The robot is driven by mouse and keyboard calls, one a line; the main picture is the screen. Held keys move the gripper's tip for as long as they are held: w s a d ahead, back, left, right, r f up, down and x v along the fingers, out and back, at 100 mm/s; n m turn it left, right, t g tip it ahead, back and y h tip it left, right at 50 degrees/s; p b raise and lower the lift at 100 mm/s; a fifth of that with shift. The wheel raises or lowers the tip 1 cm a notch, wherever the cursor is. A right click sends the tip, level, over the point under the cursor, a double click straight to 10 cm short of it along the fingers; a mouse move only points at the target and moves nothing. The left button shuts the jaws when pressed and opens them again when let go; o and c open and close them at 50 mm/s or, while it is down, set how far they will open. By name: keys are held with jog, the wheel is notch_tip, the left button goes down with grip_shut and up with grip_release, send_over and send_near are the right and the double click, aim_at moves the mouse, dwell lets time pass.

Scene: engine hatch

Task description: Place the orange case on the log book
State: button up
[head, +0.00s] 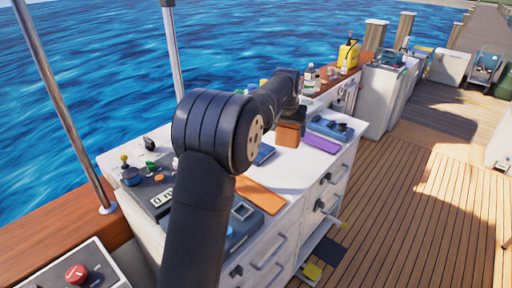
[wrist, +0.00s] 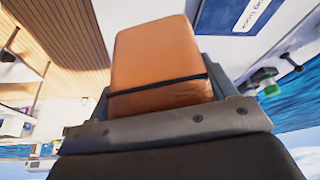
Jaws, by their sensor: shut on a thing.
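The orange case (head: 288,133) is a small rounded box with a dark band, best seen in the wrist view (wrist: 160,55). My gripper (head: 292,114) is shut on it, and the jaws (wrist: 165,105) clasp its lower part in the wrist view. The case hangs over the white counter; the gap beneath it is hard to judge. The blue log book (head: 264,153) lies on the counter just left of the case, partly hidden by my arm. In the wrist view a blue cover with a white label (wrist: 213,16), apparently the log book, shows at the upper right.
A purple flat item (head: 321,144) and a blue device (head: 331,127) lie right of the case. An orange-brown flat item (head: 260,195) lies nearer. Bottles (head: 309,78) stand behind. A control panel (head: 158,195) is at the left. Bare white counter shows between the flat items.

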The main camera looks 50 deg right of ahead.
jog(key=shift+n, duration=0.3)
jog(key=shift+w+a+f, duration=0.15)
jog(key=shift+w+f, duration=1.65)
jog(key=shift+w, duration=0.35)
jog(key=shift+w+a+f, duration=0.15)
jog(key=shift+w+f, duration=1.6)
jog(key=shift+w, duration=0.4)
jog(key=shift+w+a+f, duration=0.15)
jog(key=shift+w+f, duration=1.65)
jog(key=shift+w, duration=0.35)
jog(key=o, duration=0.7)
jog(key=shift+f, duration=0.2)
jog(key=o, duration=0.4)
jog(key=shift+o, duration=0.2)
jog(key=shift+r, duration=0.1)
